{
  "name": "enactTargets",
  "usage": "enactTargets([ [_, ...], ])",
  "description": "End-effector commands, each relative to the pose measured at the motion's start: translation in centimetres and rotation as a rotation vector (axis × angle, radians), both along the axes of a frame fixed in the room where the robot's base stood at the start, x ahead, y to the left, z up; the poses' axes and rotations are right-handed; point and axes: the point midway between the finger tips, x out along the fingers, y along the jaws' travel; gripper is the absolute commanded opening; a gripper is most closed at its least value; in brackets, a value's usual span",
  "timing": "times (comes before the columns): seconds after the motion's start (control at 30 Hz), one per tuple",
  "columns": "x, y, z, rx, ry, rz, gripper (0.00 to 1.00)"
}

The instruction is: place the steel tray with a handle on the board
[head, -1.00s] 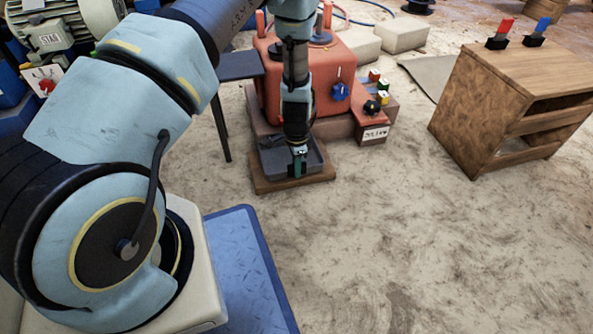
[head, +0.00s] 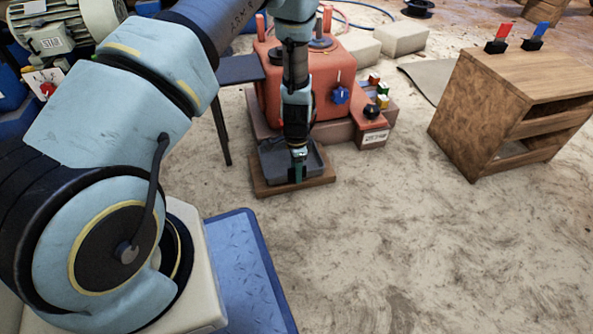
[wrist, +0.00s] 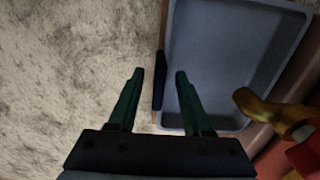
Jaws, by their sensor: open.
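The grey steel tray (head: 272,160) lies flat on the brown wooden board (head: 318,182), at the foot of the red machine. In the wrist view the tray (wrist: 225,60) is on the right, and its dark handle (wrist: 160,80) is on its left side. My gripper (head: 298,180) points down at the tray's near side. In the wrist view my gripper (wrist: 159,74) is open, with one green finger on each side of the handle, apart from it. The right finger overlaps the tray's inside in the picture. Part of the tray is hidden behind my gripper in the head view.
The red crusher (head: 340,75) stands just behind the tray, with a control box (head: 374,137) at its right. A wooden cabinet (head: 480,115) stands at the right. A dark side table (head: 238,70) is left of the crusher. The floor in front is clear.

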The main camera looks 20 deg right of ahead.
Motion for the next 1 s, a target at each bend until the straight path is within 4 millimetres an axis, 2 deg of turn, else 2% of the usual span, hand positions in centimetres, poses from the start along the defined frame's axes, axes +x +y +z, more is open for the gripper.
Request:
enactTargets([
  [0.03, 0.0, -0.1, 1.3, -0.001, -0.001, 0.000, 0.50],
  [0.2, 0.0, -0.1, 5.0, -0.002, -0.002, 0.000, 0.50],
  [0.43, 0.0, -0.1, 9.4, -0.002, -0.002, -0.001, 0.50],
  [0.63, -0.1, 0.0, 11.2, -0.001, 0.000, 0.000, 0.50],
  [0.87, 0.0, 0.0, 11.6, -0.001, -0.001, 0.003, 0.50],
  [0.97, 0.7, 0.8, 12.8, -0.007, -0.003, 0.049, 0.50],
  [1.0, 1.1, 1.4, 13.8, -0.011, -0.006, 0.088, 0.50],
])
